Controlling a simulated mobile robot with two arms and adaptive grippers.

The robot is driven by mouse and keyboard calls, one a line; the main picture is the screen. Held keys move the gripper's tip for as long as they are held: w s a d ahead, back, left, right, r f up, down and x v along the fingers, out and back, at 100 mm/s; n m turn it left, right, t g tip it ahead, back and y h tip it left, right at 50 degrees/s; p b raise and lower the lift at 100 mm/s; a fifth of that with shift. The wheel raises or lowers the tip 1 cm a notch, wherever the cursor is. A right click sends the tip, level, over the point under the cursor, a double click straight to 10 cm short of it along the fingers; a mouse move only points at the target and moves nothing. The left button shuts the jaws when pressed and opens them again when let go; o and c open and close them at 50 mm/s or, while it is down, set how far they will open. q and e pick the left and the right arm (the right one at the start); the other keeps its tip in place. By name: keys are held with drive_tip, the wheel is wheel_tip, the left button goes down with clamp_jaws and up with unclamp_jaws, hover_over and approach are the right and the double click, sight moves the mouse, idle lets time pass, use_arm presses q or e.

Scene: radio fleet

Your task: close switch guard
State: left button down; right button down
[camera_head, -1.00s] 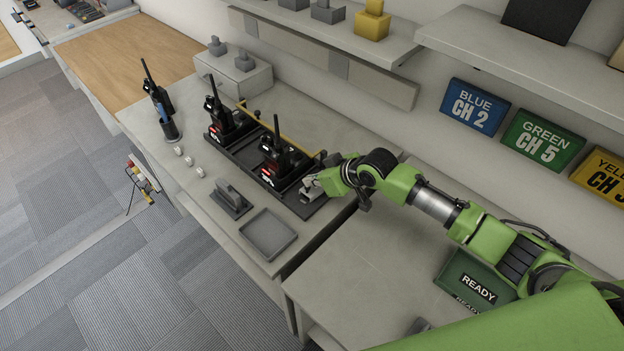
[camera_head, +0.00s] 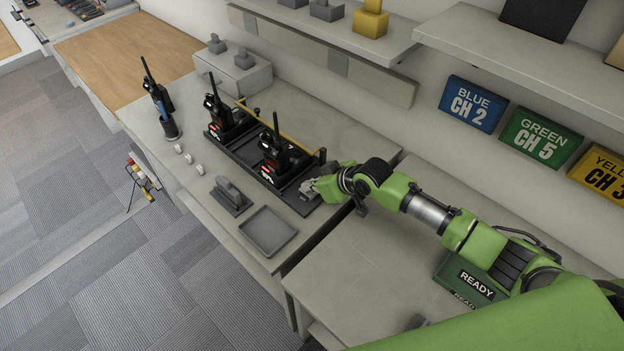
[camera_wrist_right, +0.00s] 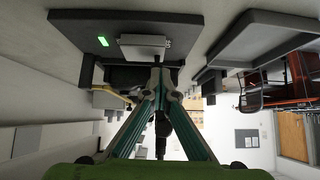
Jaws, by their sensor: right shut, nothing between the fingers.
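In the right wrist view, a dark panel (camera_wrist_right: 68,27) carries a lit green light (camera_wrist_right: 103,41) and a pale grey box-like piece that looks like the switch guard (camera_wrist_right: 138,47). The piece appears to lie along the panel, but I cannot tell whether it is fully down. My right gripper (camera_wrist_right: 158,68) is shut and empty, its tips at or very close to the piece's edge; contact is unclear. In the head view, my right gripper (camera_head: 308,187) is at the right end of the black charger rack (camera_head: 234,152), hiding the guard. My left gripper is not in view.
Two black radios (camera_head: 219,115) (camera_head: 277,150) stand in the rack, with a yellow rail (camera_head: 290,140) behind. A grey tray (camera_head: 268,248) and a grey handled block (camera_head: 230,196) lie in front. The bench at right is mostly clear.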

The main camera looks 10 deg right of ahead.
drive_tip(key=shift+s+a+f, duration=0.1)
drive_tip(key=shift+s+f, duration=0.05)
drive_tip(key=shift+w+a+r+p, duration=0.15)
drive_tip(key=shift+w+r+p, duration=0.05)
drive_tip(key=shift+r+p, duration=0.65)
drive_tip(key=a+r+p+v, duration=0.1)
drive_tip(key=a+v, duration=0.1)
drive_tip(key=v, duration=1)
drive_tip(key=shift+w+r, duration=0.2)
drive_tip(key=shift+r, duration=0.35)
drive_tip(key=shift+d+f, duration=0.1)
